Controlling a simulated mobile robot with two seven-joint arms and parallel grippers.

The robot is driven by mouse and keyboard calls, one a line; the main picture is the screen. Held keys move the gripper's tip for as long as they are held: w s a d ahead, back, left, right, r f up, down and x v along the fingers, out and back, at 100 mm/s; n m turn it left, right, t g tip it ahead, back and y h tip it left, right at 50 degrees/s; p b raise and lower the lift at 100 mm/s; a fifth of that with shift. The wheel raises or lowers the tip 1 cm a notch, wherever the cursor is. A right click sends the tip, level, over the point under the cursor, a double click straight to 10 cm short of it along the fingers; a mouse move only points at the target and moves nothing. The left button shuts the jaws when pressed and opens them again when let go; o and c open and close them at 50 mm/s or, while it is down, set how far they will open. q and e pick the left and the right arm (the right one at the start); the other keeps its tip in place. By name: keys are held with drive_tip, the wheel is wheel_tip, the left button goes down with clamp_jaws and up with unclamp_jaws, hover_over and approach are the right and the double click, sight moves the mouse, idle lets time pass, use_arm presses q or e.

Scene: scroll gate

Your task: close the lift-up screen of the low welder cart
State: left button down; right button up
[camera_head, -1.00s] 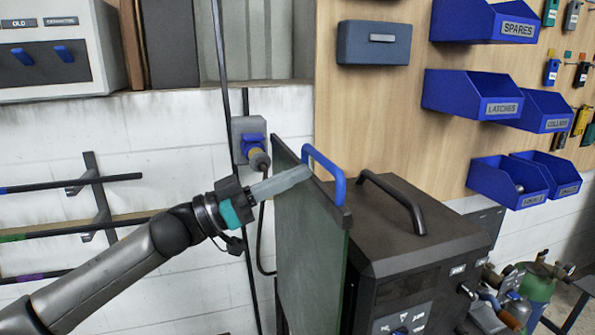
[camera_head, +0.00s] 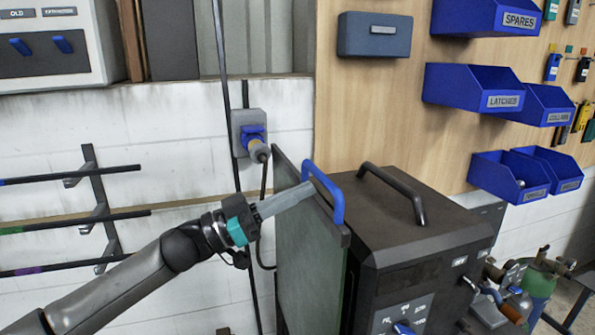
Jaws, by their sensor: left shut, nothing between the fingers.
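The low welder cart (camera_head: 420,235) is a dark box at the centre right with a black handle on its top. Its lift-up screen (camera_head: 308,250) is a dark green panel standing upright along the cart's left side, with a blue handle (camera_head: 336,196) on its top edge. My left gripper (camera_head: 305,190) comes in from the left with its fingers shut and empty. Its tips overlap the screen's top edge, just left of the blue handle; I cannot tell whether they touch it. The screen's lower end is out of frame. My right gripper is not in view.
A wall socket with a plug (camera_head: 250,138) and hanging cables is behind the screen. Blue bins (camera_head: 475,90) and a grey-blue box (camera_head: 374,36) hang on the wooden board. Rods on a rack (camera_head: 95,210) are at the left. A gas cylinder (camera_head: 540,280) stands right of the cart.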

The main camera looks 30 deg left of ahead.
use_arm(q)
drive_tip(key=b, duration=0.8)
hover_over(308, 333)
drive_tip(key=s+a, duration=0.2)
drive_tip(key=f, duration=1.9)
drive_tip(key=shift+d, duration=0.25)
wheel_tip(308, 333, down, 16)
drive_tip(key=b, duration=1)
drive_tip(key=shift+f, duration=0.25)
drive_tip(key=shift+s+f, duration=0.1)
drive_tip(key=shift+f, duration=0.05)
